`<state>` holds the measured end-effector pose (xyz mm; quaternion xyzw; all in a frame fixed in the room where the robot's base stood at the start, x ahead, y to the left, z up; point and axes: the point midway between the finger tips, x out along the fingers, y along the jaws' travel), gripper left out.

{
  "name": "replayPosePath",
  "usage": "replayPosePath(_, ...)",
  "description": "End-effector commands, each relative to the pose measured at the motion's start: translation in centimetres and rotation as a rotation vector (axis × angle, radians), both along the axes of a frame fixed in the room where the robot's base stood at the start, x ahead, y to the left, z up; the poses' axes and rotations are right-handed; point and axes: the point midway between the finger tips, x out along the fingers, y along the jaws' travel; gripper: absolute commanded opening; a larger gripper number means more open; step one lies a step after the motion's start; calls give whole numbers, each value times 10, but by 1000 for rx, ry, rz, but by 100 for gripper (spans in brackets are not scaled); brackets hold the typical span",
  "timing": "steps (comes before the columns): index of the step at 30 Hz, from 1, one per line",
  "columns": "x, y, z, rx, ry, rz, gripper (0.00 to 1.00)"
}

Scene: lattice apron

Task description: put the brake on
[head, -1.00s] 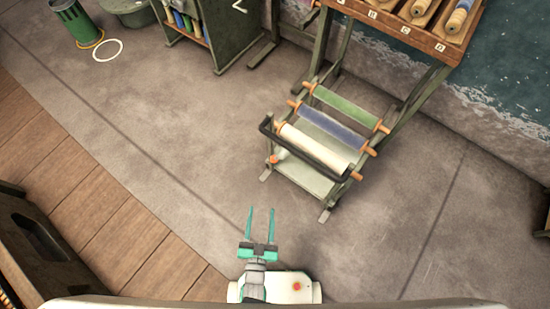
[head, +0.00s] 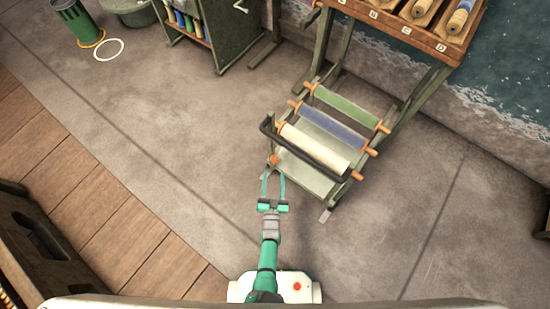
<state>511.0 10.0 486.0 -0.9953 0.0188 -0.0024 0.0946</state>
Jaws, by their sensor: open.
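A low roller stand (head: 300,175) carries a green roller (head: 343,106), a blue roller (head: 330,127) and a cream roller (head: 315,147), each with orange ends. A black bar (head: 307,165) runs along its front, bent at the left end. A small orange knob (head: 273,160) sits at the stand's front left corner. Which of these parts is the brake I cannot tell for sure. My teal gripper (head: 274,175) is open and empty, its fingertips just below the knob in the picture. Whether they touch it I cannot tell.
A tall rack with a wooden tray (head: 397,31) of spools stands behind the roller stand. A green cabinet (head: 222,36), a green bin (head: 78,22) and a white ring (head: 108,50) are at the upper left. The grey floor (head: 150,130) between is clear.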

Motion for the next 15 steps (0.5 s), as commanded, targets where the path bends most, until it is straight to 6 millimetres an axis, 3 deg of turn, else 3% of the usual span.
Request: replayPosePath(15, 72, -3, 1, -4, 1, 3, 49)
